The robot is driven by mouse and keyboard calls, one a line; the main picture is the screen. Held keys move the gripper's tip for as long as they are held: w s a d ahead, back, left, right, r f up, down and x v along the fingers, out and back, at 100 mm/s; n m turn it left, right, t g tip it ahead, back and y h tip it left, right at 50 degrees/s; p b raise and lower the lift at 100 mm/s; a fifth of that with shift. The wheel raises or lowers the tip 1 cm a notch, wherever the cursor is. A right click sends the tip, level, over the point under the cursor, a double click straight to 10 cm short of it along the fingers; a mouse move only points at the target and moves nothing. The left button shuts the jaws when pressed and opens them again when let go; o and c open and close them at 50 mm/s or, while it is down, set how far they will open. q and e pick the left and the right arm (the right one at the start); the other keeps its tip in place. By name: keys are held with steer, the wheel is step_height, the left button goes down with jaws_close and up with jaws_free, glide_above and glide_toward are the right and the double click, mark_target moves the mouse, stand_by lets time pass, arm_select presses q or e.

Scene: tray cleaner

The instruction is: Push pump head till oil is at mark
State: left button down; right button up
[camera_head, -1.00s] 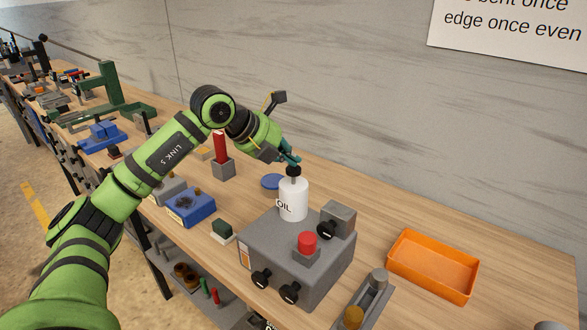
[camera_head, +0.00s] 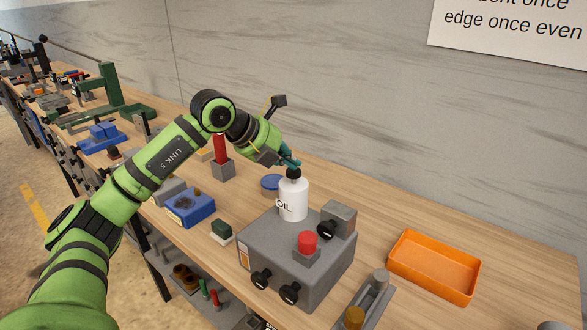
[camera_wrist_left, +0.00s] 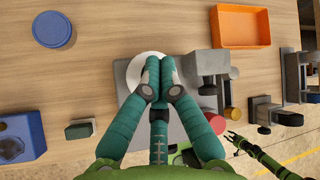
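The white oil bottle (camera_head: 293,203), lettered OIL, stands upright on a grey machine block (camera_head: 270,240). Its black pump head (camera_head: 293,174) sits low on the bottle top. My left gripper (camera_head: 292,163) is directly above the pump head, its teal fingertips appearing to touch it. In the left wrist view its fingers (camera_wrist_left: 160,68) are shut together and hide the pump head; only part of the white bottle (camera_wrist_left: 134,73) shows around them.
A red button (camera_head: 307,243) and black knobs are on the grey block. An orange tray (camera_head: 470,296) lies to the right, a blue round lid (camera_head: 272,182) behind, and a blue box (camera_head: 190,210) to the left. Bare bench lies between the block and the wall.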

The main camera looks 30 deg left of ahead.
mark_target(290, 171)
arm_select(q)
steer(key=shift+f+b, duration=0.3)
steer(key=shift+f, duration=0.2)
stand_by(0.4)
steer(key=shift+r+p, duration=1.2)
steer(key=shift+r, duration=0.25)
step_height(290, 171, up, 5)
steer(key=p, duration=0.4)
steer(key=shift+r, duration=0.1)
